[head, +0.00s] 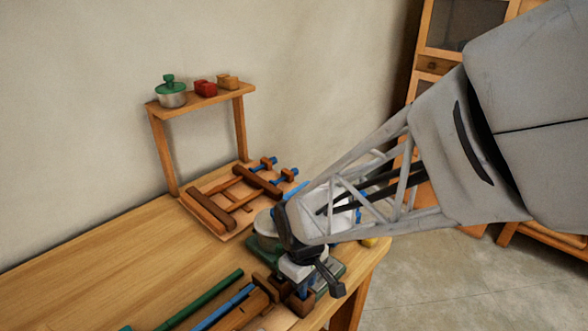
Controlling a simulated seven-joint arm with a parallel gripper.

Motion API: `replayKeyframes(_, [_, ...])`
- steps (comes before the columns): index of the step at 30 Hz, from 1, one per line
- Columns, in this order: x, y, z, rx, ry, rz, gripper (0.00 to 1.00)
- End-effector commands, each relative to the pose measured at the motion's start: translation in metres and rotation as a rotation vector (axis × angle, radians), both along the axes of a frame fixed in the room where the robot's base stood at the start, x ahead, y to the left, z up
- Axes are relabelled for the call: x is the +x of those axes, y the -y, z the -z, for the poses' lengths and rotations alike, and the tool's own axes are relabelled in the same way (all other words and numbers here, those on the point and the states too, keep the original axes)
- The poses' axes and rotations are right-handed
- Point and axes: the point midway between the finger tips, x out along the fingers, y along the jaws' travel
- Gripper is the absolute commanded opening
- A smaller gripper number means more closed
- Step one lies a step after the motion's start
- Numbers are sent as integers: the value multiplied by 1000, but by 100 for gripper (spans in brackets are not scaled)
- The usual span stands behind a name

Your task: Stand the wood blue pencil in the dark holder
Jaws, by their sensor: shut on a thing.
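My gripper (305,272) points down over the front right part of the table. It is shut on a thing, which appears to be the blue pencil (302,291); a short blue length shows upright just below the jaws. A dark brown block-like holder (299,306) is directly beneath. The blue piece's lower end meets or passes in front of this holder; I cannot tell whether it is inside. The fingers and arm hide most of the pencil.
A green rod (205,299) and a blue rod (224,307) lie at the front beside brown wooden blocks. A wooden rack (212,212) with blue-ended bars is behind. A small shelf (225,94) bears a green-lidded pot (172,94) and red and orange blocks. The table's left is clear.

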Motion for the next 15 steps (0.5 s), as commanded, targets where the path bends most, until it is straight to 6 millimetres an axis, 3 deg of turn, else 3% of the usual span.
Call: replayKeyframes(15, [0,0,4,-1,-1,0,0])
